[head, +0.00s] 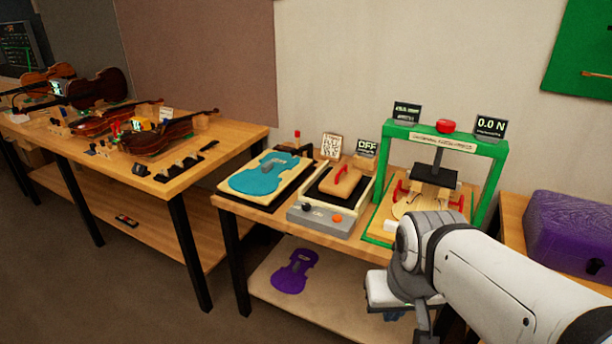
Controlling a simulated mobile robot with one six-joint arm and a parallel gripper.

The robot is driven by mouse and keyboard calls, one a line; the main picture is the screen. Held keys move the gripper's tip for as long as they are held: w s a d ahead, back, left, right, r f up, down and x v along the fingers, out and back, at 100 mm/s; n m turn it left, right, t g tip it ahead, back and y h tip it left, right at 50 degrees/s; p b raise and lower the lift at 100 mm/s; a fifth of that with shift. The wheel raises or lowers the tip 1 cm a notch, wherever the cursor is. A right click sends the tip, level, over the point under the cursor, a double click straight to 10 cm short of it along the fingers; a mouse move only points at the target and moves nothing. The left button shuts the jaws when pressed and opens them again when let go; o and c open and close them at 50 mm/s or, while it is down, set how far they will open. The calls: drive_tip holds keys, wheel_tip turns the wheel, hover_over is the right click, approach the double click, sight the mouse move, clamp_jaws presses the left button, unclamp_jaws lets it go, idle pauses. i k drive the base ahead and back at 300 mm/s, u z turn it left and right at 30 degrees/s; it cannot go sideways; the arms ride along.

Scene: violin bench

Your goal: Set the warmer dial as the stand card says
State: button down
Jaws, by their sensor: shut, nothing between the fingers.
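The warmer (322,216) is a grey box on the middle bench, with a black plate behind its front panel. The panel carries a dark knob (306,207) and an orange knob (337,218); I cannot tell which is the dial or read its marks. A small display (367,148) behind it reads OFF. A framed card (331,147) stands behind the warmer; its writing is too small to read. My gripper (393,314) hangs low in front of the bench, right of and below the warmer, shut, empty and touching nothing; its fingertips are hard to make out.
A green press frame (372,205) with a 0.0 N display (490,126) stands right of the warmer. A blue violin-shaped plate (264,175) lies to its left. A purple case (565,232) is at right. Violins (160,136) cover the left bench. Floor in front is clear.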

sight(306, 207)
drive_tip(key=u, duration=0.35)
drive_tip(key=i, duration=0.9)
drive_tip(key=u, duration=0.45)
